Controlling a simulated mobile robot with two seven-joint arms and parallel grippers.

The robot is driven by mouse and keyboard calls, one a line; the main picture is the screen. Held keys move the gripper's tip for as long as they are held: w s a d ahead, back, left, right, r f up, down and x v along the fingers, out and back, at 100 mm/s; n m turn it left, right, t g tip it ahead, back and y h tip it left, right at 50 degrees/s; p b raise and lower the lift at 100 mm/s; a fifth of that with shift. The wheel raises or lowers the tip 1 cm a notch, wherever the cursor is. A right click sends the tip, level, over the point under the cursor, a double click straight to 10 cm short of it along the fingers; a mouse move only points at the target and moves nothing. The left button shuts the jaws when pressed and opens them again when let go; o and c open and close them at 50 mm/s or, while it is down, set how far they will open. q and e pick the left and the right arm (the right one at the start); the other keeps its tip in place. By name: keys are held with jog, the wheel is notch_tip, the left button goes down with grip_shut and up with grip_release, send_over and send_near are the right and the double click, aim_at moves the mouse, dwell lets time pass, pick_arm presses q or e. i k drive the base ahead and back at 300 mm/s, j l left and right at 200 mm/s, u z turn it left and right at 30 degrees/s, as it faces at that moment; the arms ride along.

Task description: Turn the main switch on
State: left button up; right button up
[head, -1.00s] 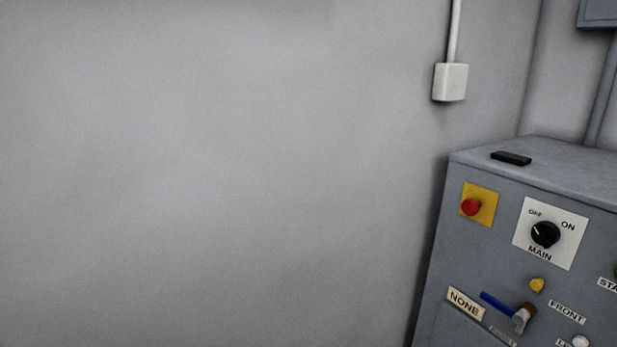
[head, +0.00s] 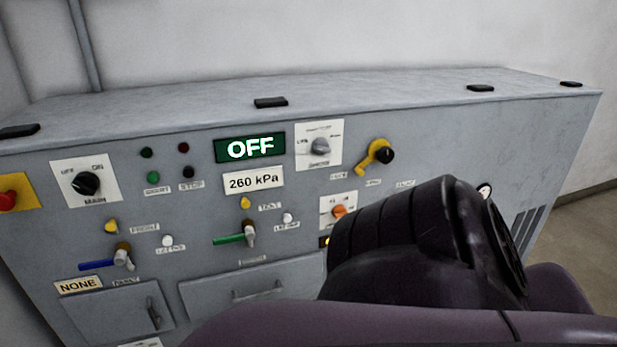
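The main switch (head: 86,184) is a black round knob on a white plate marked OFF, ON and MAIN. It sits at the upper left of the grey control cabinet (head: 330,92) in the head view. Its white pointer line aims to the upper left, toward the OFF mark. A green display (head: 250,148) to its right reads OFF. A dark arm link of mine fills the lower right of the view and hides part of the panel. Neither gripper shows in the head view.
A red button (head: 8,200) on a yellow plate is just left of the main switch. Below are a blue lever (head: 97,265) and a green lever (head: 230,239).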

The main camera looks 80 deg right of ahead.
aim_at(85, 183)
jog(key=k+j, duration=0.1)
jog(key=k, duration=0.3)
jog(key=k+j, duration=0.1)
jog(key=k, duration=0.3)
jog(key=k+z, duration=0.2)
jog(key=z, duration=0.2)
jog(key=k+z, duration=0.2)
jog(key=z, duration=1.4)
jog(key=i+j+u, duration=0.1)
jog(key=i+j, duration=0.5)
jog(key=i, duration=0.25)
jog(key=u, duration=1.4)
jog(key=i, duration=0.05)
